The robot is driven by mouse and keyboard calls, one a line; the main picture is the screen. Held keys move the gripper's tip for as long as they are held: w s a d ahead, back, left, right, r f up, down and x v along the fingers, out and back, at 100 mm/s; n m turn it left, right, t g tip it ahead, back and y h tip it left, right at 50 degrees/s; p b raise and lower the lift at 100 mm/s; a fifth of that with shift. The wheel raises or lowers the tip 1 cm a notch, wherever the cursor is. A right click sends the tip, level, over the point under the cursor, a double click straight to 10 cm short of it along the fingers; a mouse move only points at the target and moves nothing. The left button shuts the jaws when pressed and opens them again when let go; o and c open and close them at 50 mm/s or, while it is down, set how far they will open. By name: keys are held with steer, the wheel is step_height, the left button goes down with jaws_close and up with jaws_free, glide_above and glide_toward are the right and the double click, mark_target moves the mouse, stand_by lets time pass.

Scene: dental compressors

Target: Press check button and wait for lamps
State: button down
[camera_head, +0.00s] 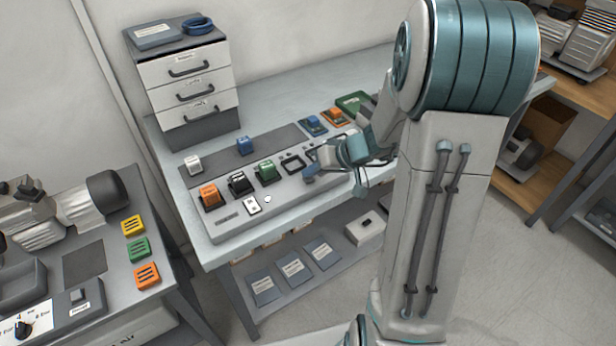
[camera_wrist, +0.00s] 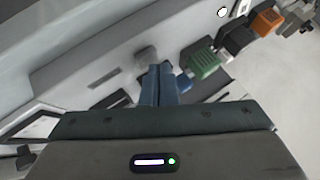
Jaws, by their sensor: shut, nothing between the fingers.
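The test panel (camera_head: 225,217) is a pale grey console on the bench, with orange (camera_head: 210,195), black (camera_head: 239,183) and green (camera_head: 266,172) modules in a row. A small round white spot (camera_head: 268,198), perhaps a lamp, is on its front; it also shows in the wrist view (camera_wrist: 223,12). My gripper (camera_head: 309,177) is shut and empty, low over the panel's right part. In the wrist view its blue fingertips (camera_wrist: 159,70) are close to a grey rounded knob (camera_wrist: 145,55), possibly the check button. I cannot tell whether they touch. My arm hides the panel's right end.
A drawer unit (camera_head: 188,85) stands at the bench's back left. Loose blue (camera_head: 244,146) and white (camera_head: 193,163) modules lie behind the panel. A left bench (camera_head: 120,240) holds a compressor and coloured modules.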

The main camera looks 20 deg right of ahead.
mark_target(311, 184)
steer(key=shift+r, duration=0.55)
steer(key=shift+r+p, duration=1.1)
steer(key=shift+r, duration=1.4)
steer(key=s+r+m+g+h, duration=0.1)
steer(key=s+r+h, duration=0.2)
steer(key=s, duration=0.7)
steer(key=s+a+r+g+h, duration=0.1)
steer(key=s+r+h, duration=0.2)
steer(key=s, duration=0.7)
steer(key=shift+r+m+h, duration=0.2)
steer(key=shift+m+h, duration=0.2)
steer(key=shift+h, duration=0.3)
